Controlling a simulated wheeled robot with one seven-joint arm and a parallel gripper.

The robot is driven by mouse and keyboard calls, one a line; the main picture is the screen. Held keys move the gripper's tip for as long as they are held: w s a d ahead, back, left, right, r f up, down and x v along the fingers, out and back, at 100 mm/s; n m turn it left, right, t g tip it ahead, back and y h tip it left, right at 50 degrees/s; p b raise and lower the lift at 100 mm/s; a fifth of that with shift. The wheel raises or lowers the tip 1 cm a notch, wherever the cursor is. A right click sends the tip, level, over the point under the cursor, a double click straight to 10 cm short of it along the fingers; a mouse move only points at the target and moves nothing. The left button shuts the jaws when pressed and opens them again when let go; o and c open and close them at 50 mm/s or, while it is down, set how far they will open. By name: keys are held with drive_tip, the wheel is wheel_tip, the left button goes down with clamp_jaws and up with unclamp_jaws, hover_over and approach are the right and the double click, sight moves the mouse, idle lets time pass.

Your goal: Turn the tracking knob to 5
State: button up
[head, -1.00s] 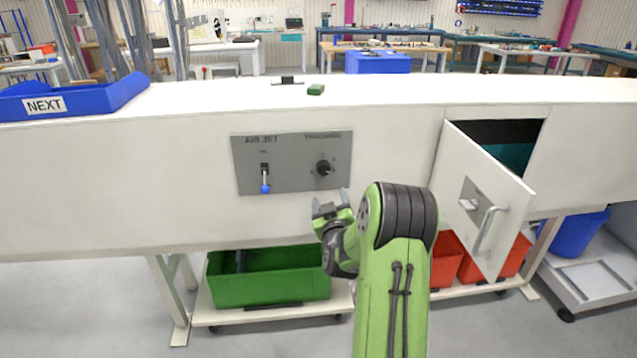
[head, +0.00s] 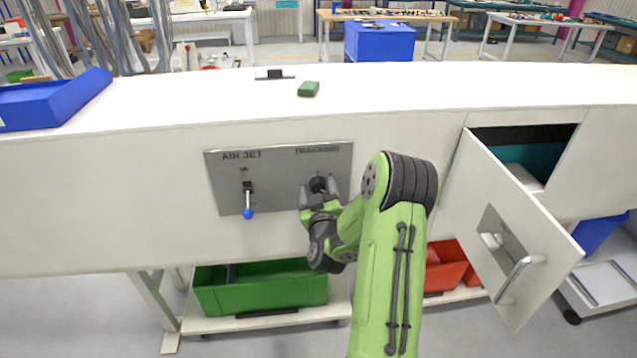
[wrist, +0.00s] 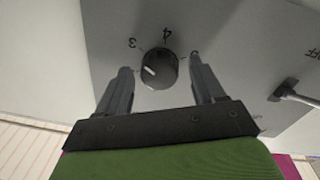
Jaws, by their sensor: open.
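The tracking knob (head: 318,184) is a round black knob on the grey panel (head: 226,190), below the word TRACKING. In the wrist view the knob (wrist: 160,68) has a white pointer mark aimed to the picture's lower left. Numerals 3 and 4 show around it, and another numeral on the right is too blurred to read. My gripper (head: 318,193) is open in front of the knob. In the wrist view my gripper's fingers (wrist: 160,72) stand on either side of the knob, with gaps between; contact is not visible.
The air jet lever (head: 248,200) with a blue tip is left of the knob on the same panel. An open cabinet door (head: 480,200) juts out to the right of my arm. A green block (head: 308,89) lies on the white top. A green bin (head: 262,290) stands below.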

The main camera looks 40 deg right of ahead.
drive_tip(key=shift+s+a, duration=0.1)
drive_tip(key=c, duration=1.1)
drive_tip(key=shift+o, duration=0.2)
drive_tip(key=shift+m, duration=0.5)
drive_tip(key=m, duration=0.4)
drive_tip(key=shift+m, duration=0.4)
drive_tip(key=m, duration=0.9)
drive_tip(key=m+y+b, duration=0.1)
drive_tip(key=m, duration=0.2)
drive_tip(key=shift+s+d, duration=0.1)
drive_tip(key=shift+d, duration=0.1)
drive_tip(key=m, duration=0.5)
drive_tip(key=shift+f+b, duration=0.1)
drive_tip(key=shift+b, duration=0.3)
drive_tip(key=shift+m, duration=0.4)
